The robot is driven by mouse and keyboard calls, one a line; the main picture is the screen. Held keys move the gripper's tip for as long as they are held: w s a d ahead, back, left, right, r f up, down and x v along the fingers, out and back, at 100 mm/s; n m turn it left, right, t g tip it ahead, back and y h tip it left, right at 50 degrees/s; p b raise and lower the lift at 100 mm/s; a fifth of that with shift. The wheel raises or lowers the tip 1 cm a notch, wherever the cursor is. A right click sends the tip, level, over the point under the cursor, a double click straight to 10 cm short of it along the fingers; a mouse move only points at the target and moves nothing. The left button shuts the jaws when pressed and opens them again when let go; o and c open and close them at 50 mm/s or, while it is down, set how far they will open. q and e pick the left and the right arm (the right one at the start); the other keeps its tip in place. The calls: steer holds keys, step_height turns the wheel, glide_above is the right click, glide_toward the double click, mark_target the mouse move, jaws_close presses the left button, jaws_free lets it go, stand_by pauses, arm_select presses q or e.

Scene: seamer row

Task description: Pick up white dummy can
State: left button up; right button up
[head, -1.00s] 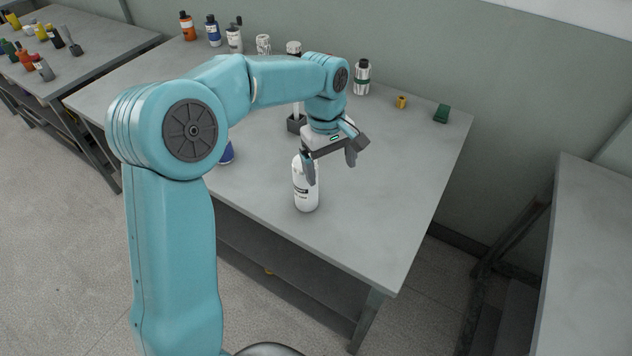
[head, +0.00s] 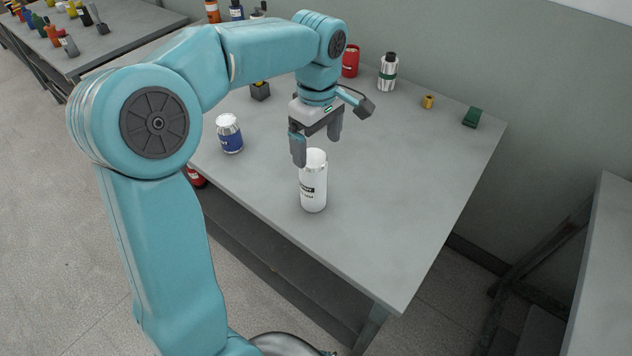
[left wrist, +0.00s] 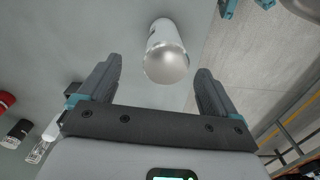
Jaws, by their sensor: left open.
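The white dummy can (head: 314,185) stands upright near the front edge of the grey table (head: 400,215). It has dark lettering on its side. My left gripper (head: 317,150) is open and empty, above and just behind the can's top in the head view. In the left wrist view the can (left wrist: 167,55) shows top-on, beyond and between the two open fingers (left wrist: 158,80). The fingers do not close around it. My right gripper is not in view.
A blue-and-white can (head: 229,134) stands left of the white can. The table's right part is clear.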

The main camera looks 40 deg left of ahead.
mark_target(313, 157)
arm_select(q)
steer(key=shift+s+a+f, duration=0.1)
steer(key=shift+s+f, duration=0.25)
steer(key=shift+f, duration=0.35)
step_height(313, 157, down, 5)
steer(key=shift+s+r, duration=0.1)
steer(key=shift+s, duration=0.05)
steer(key=shift+a+f, duration=0.1)
steer(key=shift+f, duration=0.2)
steer(key=shift+c, duration=0.9)
steer(key=c, duration=1.4)
steer(key=shift+r, duration=0.1)
